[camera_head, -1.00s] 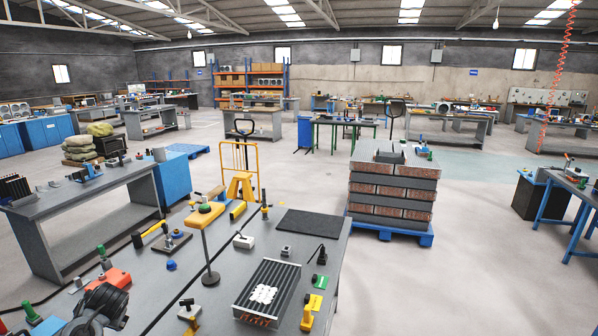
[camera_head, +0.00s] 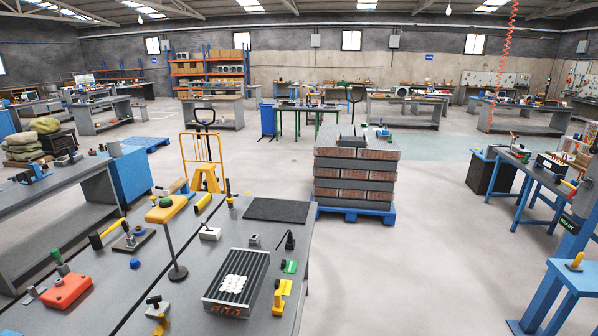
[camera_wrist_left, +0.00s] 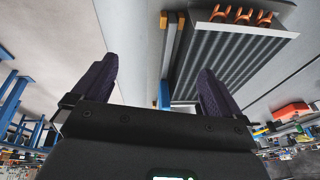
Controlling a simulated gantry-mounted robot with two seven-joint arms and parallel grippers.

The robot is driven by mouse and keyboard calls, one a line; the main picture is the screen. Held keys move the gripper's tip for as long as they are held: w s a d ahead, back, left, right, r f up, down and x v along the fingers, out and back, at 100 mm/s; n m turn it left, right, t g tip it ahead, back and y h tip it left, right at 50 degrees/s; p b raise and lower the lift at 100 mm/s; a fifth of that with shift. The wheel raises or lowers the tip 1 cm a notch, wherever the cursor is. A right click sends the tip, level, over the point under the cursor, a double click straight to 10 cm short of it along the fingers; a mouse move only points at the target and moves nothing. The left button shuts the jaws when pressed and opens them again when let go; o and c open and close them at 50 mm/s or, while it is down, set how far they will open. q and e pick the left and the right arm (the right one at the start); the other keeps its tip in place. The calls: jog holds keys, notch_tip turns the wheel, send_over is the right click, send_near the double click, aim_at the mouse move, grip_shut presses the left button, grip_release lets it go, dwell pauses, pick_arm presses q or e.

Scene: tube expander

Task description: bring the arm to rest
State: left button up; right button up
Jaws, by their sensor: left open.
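My left gripper (camera_wrist_left: 158,70) shows in the left wrist view, with its two dark fingers spread wide and nothing between them. A finned metal block (camera_wrist_left: 232,62) with copper tube bends (camera_wrist_left: 240,15) lies beyond the right finger, apart from the fingers as far as I can tell. In the head view the finned block (camera_head: 237,278) sits on the grey workbench (camera_head: 190,262), with white pieces on its top and copper ends at its front. Neither of my grippers shows in the head view.
The bench carries a yellow stand (camera_head: 166,208), a red block (camera_head: 66,290), a black mat (camera_head: 277,210) and a yellow tool (camera_head: 281,297). A loaded blue pallet (camera_head: 356,208) stands behind it. A blue frame (camera_head: 560,288) is at right. The floor between is clear.

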pick_arm(q)
jog(key=s+d+r+h, duration=0.1)
jog(key=s+d+r, duration=0.1)
jog(key=s, duration=0.3)
notch_tip(320, 180, up, 14)
jog(key=p, duration=1.4)
jog(key=shift+w+d+r, duration=0.15)
jog(key=shift+w, duration=0.25)
